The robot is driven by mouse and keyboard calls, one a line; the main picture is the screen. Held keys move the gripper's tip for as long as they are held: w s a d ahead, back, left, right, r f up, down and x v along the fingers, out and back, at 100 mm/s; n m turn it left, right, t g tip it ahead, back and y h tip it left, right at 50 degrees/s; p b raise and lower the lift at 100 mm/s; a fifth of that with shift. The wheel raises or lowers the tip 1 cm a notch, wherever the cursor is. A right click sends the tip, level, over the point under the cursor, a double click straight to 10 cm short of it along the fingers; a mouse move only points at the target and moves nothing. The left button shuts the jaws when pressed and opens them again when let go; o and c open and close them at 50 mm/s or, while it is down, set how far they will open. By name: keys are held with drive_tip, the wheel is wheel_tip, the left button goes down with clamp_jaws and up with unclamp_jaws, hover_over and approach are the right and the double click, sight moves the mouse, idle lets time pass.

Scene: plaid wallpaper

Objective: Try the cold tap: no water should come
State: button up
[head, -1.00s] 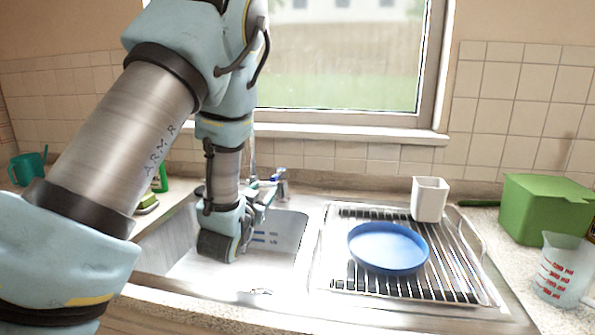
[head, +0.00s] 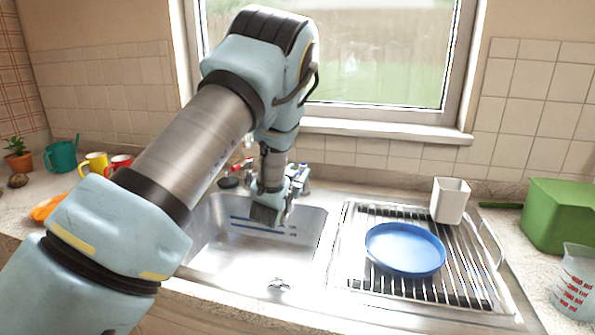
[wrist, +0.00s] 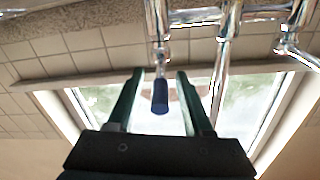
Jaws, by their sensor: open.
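The cold tap's blue-ended lever (wrist: 160,96) shows in the wrist view, under a chrome tap body. My gripper (wrist: 160,73) is open, with one dark green finger on each side of the lever in the picture. I see no clear contact, and cannot tell how deep the lever sits between the fingers. A chrome spout (wrist: 228,45) stands to its right. In the head view, my gripper (head: 288,186) is at the back of the sink, and the blue-marked tap (head: 304,172) shows just right of it. The spout is mostly hidden there by my arm. No water shows in the sink (head: 235,262).
A drying rack (head: 350,235) with a blue plate (head: 405,248) and a white cup (head: 450,200) lies right of the sink. A green box (head: 558,215) and a measuring jug (head: 577,282) stand further right. Mugs, including a yellow one (head: 95,163), stand at left. The window is behind.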

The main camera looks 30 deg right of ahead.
drive_tip(key=shift+c, duration=0.4)
clamp_jaws()
idle(0.9)
